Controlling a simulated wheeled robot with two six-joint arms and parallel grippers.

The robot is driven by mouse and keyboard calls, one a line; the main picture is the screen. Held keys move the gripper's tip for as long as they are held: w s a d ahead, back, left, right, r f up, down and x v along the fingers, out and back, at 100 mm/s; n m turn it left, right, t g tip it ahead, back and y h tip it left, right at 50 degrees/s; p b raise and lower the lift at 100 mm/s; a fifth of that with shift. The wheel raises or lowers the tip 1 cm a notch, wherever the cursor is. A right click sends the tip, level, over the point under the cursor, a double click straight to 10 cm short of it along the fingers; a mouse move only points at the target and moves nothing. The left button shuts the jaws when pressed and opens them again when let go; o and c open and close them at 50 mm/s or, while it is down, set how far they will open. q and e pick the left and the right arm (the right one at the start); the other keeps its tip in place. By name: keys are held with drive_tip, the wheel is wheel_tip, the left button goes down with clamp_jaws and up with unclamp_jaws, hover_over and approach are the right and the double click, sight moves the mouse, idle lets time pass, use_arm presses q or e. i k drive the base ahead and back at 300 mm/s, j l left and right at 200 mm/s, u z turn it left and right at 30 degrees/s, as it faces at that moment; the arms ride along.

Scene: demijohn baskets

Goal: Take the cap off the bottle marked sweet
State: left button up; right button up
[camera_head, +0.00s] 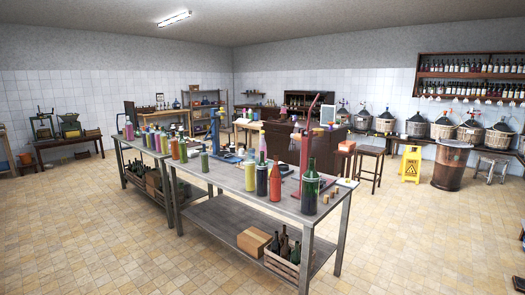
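Several bottles stand upright on the grey workbench (225,178). A yellow-green bottle (204,162) stands farther left. More coloured bottles (155,139) stand on the bench behind. Any writing on the bottles is too small to read, so I cannot tell which is marked sweet. Caps are too small to make out clearly. Neither of my grippers is in view.
A blue lever device (214,134) and a red lever device (305,146) stand on the workbench. Small corks (326,198) lie near its right end. A crate of bottles (282,262) and a cardboard box (254,241) sit below. The tiled floor (425,240) is clear at right.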

sight(262, 144)
drive_tip(key=i+j+u, duration=0.1)
drive_tip(key=i+u, duration=0.2)
drive_tip(key=i, duration=0.25)
drive_tip(key=i+j+u, duration=0.15)
drive_tip(key=i, duration=2.75)
drive_tip(key=i+j+z, duration=0.15)
drive_tip(key=i+z, duration=0.3)
drive_tip(key=i, duration=0.15)
drive_tip(key=i+j+z, duration=0.45)
drive_tip(key=i, duration=0.15)
drive_tip(key=i+j+z, duration=0.45)
drive_tip(key=i, duration=0.1)
